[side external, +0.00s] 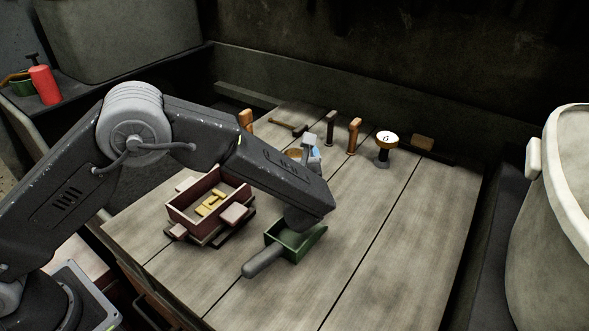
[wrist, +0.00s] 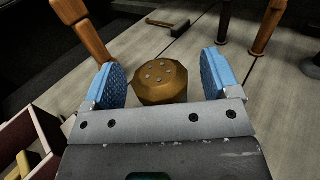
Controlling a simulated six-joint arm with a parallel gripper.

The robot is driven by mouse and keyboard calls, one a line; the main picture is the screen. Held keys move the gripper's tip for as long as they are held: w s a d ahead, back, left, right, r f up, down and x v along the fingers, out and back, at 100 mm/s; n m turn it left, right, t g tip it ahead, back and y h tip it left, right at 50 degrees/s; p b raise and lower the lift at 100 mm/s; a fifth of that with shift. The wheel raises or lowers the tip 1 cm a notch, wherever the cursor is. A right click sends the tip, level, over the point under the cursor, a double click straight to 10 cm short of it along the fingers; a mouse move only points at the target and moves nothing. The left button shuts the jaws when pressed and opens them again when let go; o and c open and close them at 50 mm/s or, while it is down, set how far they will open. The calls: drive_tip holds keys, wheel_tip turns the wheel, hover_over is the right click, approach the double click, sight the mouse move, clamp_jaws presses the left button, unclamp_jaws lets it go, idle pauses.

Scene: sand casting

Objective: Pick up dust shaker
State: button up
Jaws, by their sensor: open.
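The dust shaker (wrist: 160,82) is a brass-brown, many-sided pot with small holes in its top. It stands on the wooden table between the two blue finger pads of my gripper (wrist: 164,74) in the wrist view. Gaps show on both sides of it, so the pads do not touch it. In the side view my gripper (side external: 307,153) is low over the middle of the table, and only a brown bit of the dust shaker (side external: 294,153) shows beside it. My gripper is open and empty. The lower part of the shaker is hidden behind my gripper in the wrist view.
A red-brown moulding box (side external: 185,213) with yellow pieces stands front left. A green scoop (side external: 283,240) lies in front, below my arm. The table's right side is clear.

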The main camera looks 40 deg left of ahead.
drive_tip(key=shift+c, duration=0.5)
drive_tip(key=c, duration=1)
wheel_tip(320, 180, up, 10)
drive_tip(key=shift+r, duration=0.1)
